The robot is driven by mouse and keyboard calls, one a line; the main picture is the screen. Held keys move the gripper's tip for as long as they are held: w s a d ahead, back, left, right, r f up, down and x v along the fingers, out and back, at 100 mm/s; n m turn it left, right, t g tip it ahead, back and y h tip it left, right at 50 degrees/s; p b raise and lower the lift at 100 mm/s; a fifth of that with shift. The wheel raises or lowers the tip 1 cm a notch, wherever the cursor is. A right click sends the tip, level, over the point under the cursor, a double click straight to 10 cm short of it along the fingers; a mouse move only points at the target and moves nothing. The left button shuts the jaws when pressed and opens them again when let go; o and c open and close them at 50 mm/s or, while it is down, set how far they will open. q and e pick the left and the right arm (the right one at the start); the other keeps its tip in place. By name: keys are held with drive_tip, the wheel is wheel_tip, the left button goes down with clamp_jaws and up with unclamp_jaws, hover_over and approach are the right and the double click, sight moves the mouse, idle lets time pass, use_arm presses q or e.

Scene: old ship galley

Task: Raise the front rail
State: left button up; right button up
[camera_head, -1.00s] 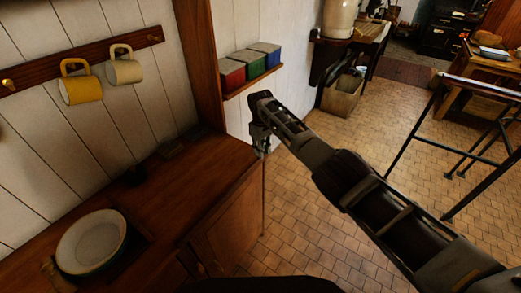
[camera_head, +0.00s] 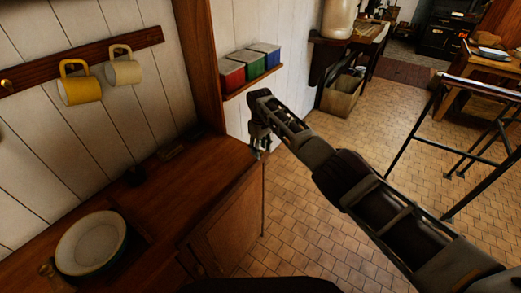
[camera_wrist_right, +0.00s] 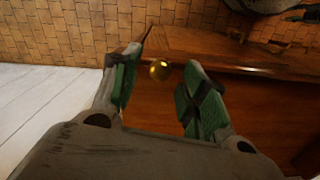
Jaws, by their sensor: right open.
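My right gripper (camera_head: 257,154) is at the far right corner of the wooden counter (camera_head: 190,178), by its front edge. In the right wrist view the gripper (camera_wrist_right: 164,62) is open, its two green-padded fingers apart. A small round brass knob (camera_wrist_right: 159,69) shows between the fingers, against brown wood; I cannot tell whether the fingers touch it. A wooden strip (camera_wrist_right: 225,48) runs along the edge behind the knob. I cannot tell for certain which piece is the front rail. My left gripper is out of view.
A plate (camera_head: 92,242) sits on the counter at lower left. Yellow (camera_head: 80,91) and cream (camera_head: 124,73) mugs hang on the wall. Tins (camera_head: 250,66) stand on a small shelf above the gripper. A black metal frame (camera_head: 410,128) stands at right. The tiled floor (camera_head: 310,220) between is clear.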

wheel_tip(320, 180, up, 11)
idle(0.6)
drive_tip(key=shift+w+a+r, duration=0.1)
